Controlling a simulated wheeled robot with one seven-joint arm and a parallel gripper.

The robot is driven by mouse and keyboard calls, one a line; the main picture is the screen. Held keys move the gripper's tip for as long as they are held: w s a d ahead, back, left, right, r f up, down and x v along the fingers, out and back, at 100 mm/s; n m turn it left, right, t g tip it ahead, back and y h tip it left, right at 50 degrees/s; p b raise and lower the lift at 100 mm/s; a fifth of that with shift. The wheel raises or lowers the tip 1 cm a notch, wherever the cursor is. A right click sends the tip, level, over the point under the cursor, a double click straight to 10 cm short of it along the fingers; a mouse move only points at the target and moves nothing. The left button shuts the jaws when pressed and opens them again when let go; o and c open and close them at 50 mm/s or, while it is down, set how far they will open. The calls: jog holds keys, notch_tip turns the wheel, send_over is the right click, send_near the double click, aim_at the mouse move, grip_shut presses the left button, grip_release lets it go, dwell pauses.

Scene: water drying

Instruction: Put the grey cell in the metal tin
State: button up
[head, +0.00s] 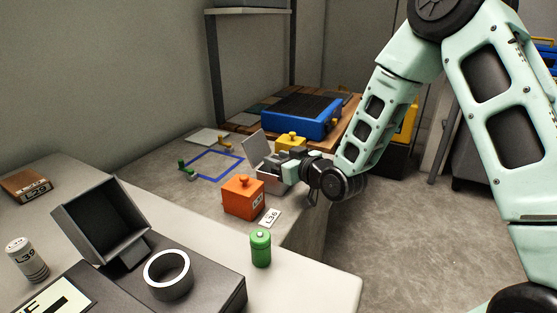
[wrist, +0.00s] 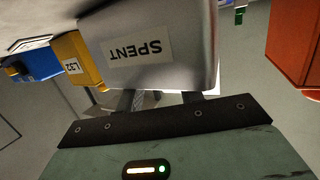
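The metal tin (head: 270,182) stands on the far end of the counter with its lid tilted up. In the wrist view the tin (wrist: 195,55) is close and upside down, with a SPENT label on its face. A pale grey cell (head: 27,260) marked L39 stands upright at the far left of the near counter. My gripper (head: 292,171) is at the right side of the tin. Its fingers (wrist: 160,98) show apart in the wrist view, and their tips are hidden at the tin's edge. I see no cell held between them.
An orange box (head: 243,197) stands just in front of the tin, and a yellow box (head: 291,142) behind it. A green cell (head: 260,248) stands near the counter edge. A dark open bin (head: 102,221) and a ring (head: 168,274) are near the grey cell.

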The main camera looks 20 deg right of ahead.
jog(key=shift+s+a+f, duration=0.3)
jog(key=shift+s+f, duration=0.05)
jog(key=shift+f, duration=0.2)
jog(key=shift+r, duration=0.2)
jog(key=r+p+v, duration=0.2)
jog(key=p+v, duration=0.4)
jog(key=v, duration=0.3)
jog(key=shift+d, duration=0.2)
jog(key=p, duration=0.3)
jog(key=shift+s+d+r, duration=0.1)
jog(key=shift+d+r, duration=0.05)
jog(key=shift+r, duration=0.05)
jog(key=s+p, duration=0.1)
jog(key=p, duration=0.2)
jog(key=s+p, duration=0.1)
jog(key=p, duration=0.1)
jog(key=shift+d+f+p, duration=0.1)
jog(key=shift+d+p, duration=0.2)
jog(key=shift+p, duration=0.1)
